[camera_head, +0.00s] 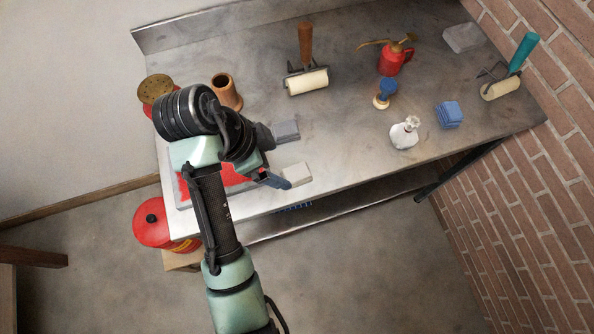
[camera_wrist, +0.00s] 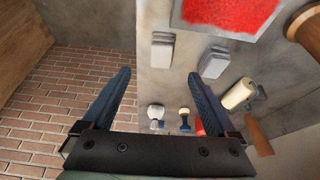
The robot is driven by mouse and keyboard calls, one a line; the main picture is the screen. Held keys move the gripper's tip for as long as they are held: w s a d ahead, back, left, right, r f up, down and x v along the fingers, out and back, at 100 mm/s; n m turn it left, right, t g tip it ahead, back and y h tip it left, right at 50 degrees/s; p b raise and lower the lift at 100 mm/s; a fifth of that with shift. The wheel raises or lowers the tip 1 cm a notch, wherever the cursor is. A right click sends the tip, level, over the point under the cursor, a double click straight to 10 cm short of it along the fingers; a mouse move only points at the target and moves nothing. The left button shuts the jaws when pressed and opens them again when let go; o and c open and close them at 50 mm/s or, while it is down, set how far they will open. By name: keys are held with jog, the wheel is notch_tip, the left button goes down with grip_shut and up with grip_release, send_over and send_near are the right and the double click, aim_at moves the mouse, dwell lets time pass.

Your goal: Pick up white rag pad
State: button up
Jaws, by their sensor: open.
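The white rag pad (camera_head: 297,173) is a small pale block lying flat near the front edge of the metal bench (camera_head: 345,150). It also shows in the wrist view (camera_wrist: 162,53), beyond and between my fingertips. My gripper (camera_head: 281,164) is open and empty, close beside the pad. In the wrist view both dark blue fingers (camera_wrist: 158,76) are spread wide, with nothing between them. The arm hides part of the bench left of the pad.
A grey pad (camera_head: 287,130) lies just behind the white one. A red-inked slab (camera_head: 190,192) is to the left under my arm. Bench right of the pad is clear.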

aim_at(296, 171)
jog(key=shift+w+b+x, duration=0.15)
jog(key=shift+b+x, duration=0.2)
jog(key=shift+x, duration=2.35)
jog(key=shift+w+b+x, duration=0.1)
jog(key=shift+b+x, duration=0.25)
jog(key=shift+x, duration=2.3)
jog(key=shift+r, duration=0.1)
jog(key=c, duration=1.4)
jog(key=shift+r+p, duration=0.3)
jog(key=shift+r, duration=4.75)
jog(key=shift+c, duration=0.2)
